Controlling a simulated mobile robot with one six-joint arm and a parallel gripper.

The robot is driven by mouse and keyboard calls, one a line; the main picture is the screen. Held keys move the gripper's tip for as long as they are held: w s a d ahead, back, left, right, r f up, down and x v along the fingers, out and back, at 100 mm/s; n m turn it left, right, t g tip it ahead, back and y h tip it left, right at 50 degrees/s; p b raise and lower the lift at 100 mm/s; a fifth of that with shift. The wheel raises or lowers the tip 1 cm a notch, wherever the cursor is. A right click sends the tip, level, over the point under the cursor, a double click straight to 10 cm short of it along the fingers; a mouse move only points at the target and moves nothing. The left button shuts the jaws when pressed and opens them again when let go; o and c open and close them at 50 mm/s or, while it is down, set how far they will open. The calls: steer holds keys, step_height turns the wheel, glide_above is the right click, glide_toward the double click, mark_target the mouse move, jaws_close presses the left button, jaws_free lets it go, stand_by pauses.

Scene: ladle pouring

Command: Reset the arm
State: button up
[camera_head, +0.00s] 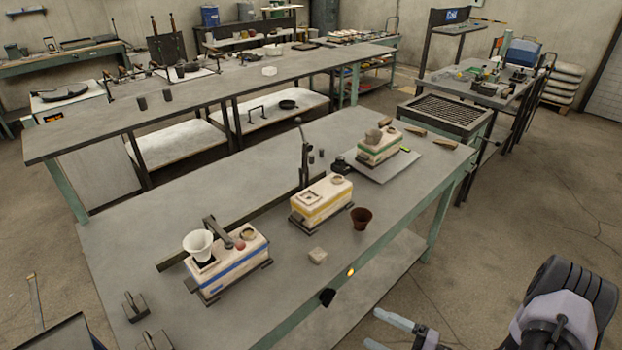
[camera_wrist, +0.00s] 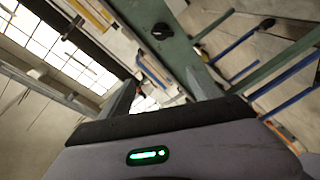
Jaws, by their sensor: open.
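My gripper (camera_head: 373,328) is at the lower right of the head view, off the front edge of the near workbench (camera_head: 140,235). Its two pale fingers are apart, point left, and have nothing between them. In the wrist view my gripper (camera_wrist: 160,82) shows both fingers spread and empty. Beyond them are a tilted view of a green bench frame (camera_wrist: 165,35) and bright windows (camera_wrist: 55,50). My dark and grey arm links fill the lower right corner of the head view. No ladle can be made out for certain.
Floor right of the bench is clear.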

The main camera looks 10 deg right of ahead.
steer(key=a+r+n+g, duration=0.6)
steer(key=r+n+g, duration=0.2)
steer(key=r+n, duration=0.5)
steer(key=s+a+r+n+h, duration=0.2)
steer(key=r+n, duration=0.4)
steer(key=n, duration=0.4)
steer(key=s+a+r+n+t+h, duration=0.1)
steer(key=s+r+n+h, duration=0.4)
steer(key=n, duration=0.6)
steer(key=s+a+r+n+t+h, duration=0.1)
steer(key=s+a+r+n+h, duration=0.2)
steer(key=r+n, duration=0.4)
steer(key=s+n+h, duration=0.1)
steer(key=s+n, duration=0.1)
steer(key=n, duration=0.2)
steer(key=shift+s+a+r, duration=0.2)
steer(key=shift+r, duration=0.2)
